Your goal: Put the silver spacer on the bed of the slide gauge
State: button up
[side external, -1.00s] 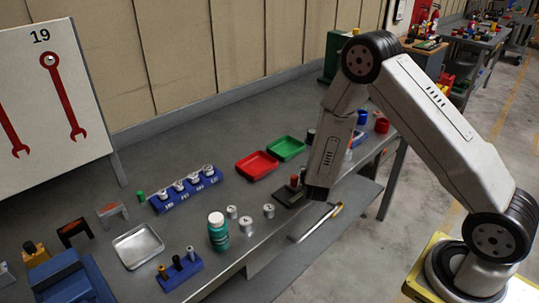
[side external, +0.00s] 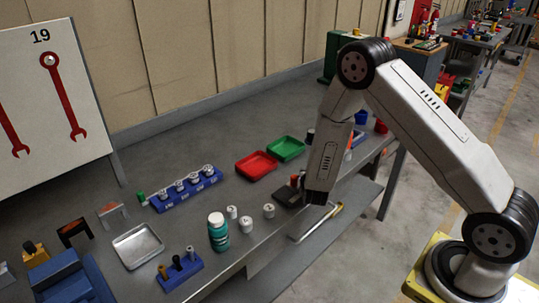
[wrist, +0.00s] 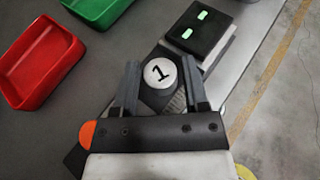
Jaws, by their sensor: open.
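A silver round piece marked "1" (wrist: 159,73), which looks like the spacer, stands between the two fingers of my gripper (wrist: 161,85) in the wrist view. The fingers are open, with a gap visible beside it. It stands over a dark plate, apparently the gauge's bed; exact contact is hard to tell. A black box with two green display marks (wrist: 198,30), apparently the slide gauge's head, lies just beyond it. In the side view my gripper (side external: 317,197) is low at the bench's front edge, beside the dark gauge base (side external: 286,197), and hides the spacer there.
Several silver cylinders (side external: 268,211) and a teal bottle (side external: 218,235) stand left of my gripper. A red tray (side external: 256,165) and a green tray (side external: 286,148) lie behind. A blue rack (side external: 186,192) and a metal tray (side external: 138,247) are farther left.

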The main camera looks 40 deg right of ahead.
jog(key=shift+r, duration=0.2)
jog(key=v, duration=1.2)
dwell(0.5)
jog(key=s+d+r+m+g+y, duration=0.2)
jog(key=s+m+g, duration=0.7)
jog(key=s+m, duration=0.3)
jog(key=w+a+r+m+t+y, duration=0.2)
jog(key=a+r+m+y, duration=0.2)
jog(key=a+m+y, duration=0.4)
jog(key=m, duration=0.6)
jog(key=shift+w+r+t, duration=0.3)
